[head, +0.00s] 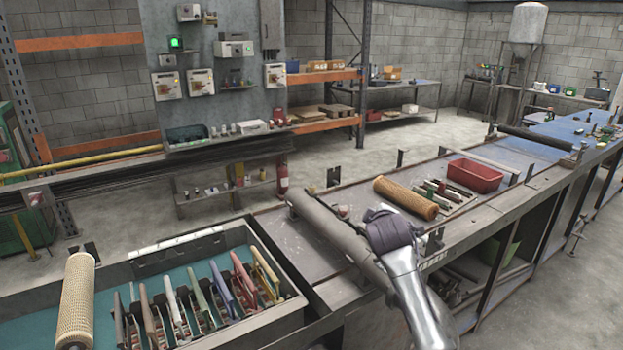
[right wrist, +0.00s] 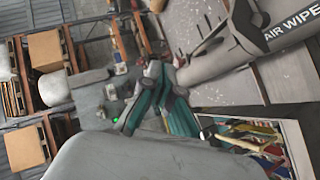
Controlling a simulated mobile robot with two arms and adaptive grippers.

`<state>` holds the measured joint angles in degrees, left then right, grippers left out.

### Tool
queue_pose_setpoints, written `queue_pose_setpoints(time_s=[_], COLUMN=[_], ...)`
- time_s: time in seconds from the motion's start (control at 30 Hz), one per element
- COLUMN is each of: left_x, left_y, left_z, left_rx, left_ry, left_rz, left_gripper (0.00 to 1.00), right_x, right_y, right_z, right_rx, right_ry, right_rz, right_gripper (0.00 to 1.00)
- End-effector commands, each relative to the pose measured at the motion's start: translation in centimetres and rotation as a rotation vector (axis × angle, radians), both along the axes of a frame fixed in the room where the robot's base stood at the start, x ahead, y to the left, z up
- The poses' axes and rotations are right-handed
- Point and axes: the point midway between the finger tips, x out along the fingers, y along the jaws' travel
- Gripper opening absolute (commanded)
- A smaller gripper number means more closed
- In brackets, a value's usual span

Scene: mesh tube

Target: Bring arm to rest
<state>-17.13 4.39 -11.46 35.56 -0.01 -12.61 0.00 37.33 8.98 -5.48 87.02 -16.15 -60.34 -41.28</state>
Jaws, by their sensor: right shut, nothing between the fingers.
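My right arm (head: 410,280) enters the head view from the bottom right and reaches up over the bench. Its dark wrist part (head: 389,230) is in front of a grey tube-shaped fixture (head: 325,222); I cannot tell whether they touch. My right gripper (right wrist: 160,88) shows in the right wrist view with its dark and teal fingers together, shut and empty. The fingers cannot be made out in the head view. The fixture, marked AIR WIPE, also shows in the right wrist view (right wrist: 228,62), beside the fingers. My left gripper is in neither view.
A tan mesh tube (head: 405,198) lies on the bench near a red bin (head: 475,176) and several tools. Another mesh tube (head: 77,300) is at the left of a teal-lined tray (head: 207,268) with several coloured-handled tools. A grey panel (head: 215,60) stands behind.

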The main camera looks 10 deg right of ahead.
Motion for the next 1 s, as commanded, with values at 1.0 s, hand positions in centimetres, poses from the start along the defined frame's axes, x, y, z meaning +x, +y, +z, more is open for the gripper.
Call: queue_pose_setpoints(time_s=[1.0], left_x=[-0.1], left_y=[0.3], left_z=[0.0], left_rx=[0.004], left_ry=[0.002], left_rz=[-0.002], left_gripper=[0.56], right_x=[-41.2], right_y=[10.3], right_z=[-24.0], right_rx=[0.764], right_ry=[0.588], right_rz=[-0.337], right_gripper=[0.00])
